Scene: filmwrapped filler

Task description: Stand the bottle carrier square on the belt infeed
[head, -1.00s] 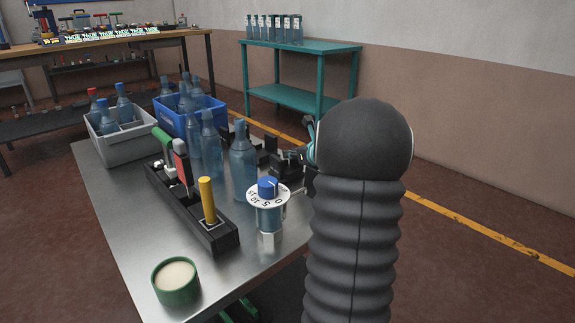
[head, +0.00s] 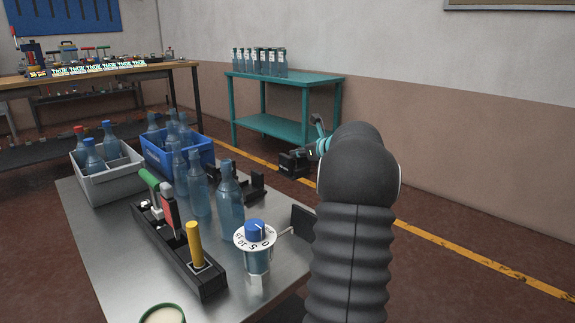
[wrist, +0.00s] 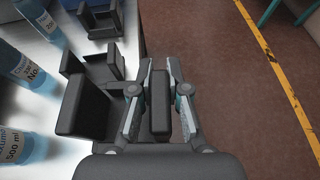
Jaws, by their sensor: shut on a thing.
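A grey divided carrier (head: 106,187) holding clear blue bottles, one red-capped, stands at the table's far left corner in the head view. A blue crate (head: 176,168) with more bottles stands just right of it. I cannot tell which is the bottle carrier. No belt infeed can be made out. My gripper (head: 308,152) is past the table's right edge, apart from both containers. In the wrist view my gripper (wrist: 160,105) is shut on a dark block (wrist: 160,100), clear of the table edge over the floor. My arm hides part of the scene.
Loose bottles (head: 230,205), a blue-knobbed dial (head: 255,240) and a black tool rack (head: 180,250) crowd the steel table (head: 100,240). Black holders (wrist: 90,105) line its right edge. A teal table (head: 285,80) with bottles stands behind, across open floor.

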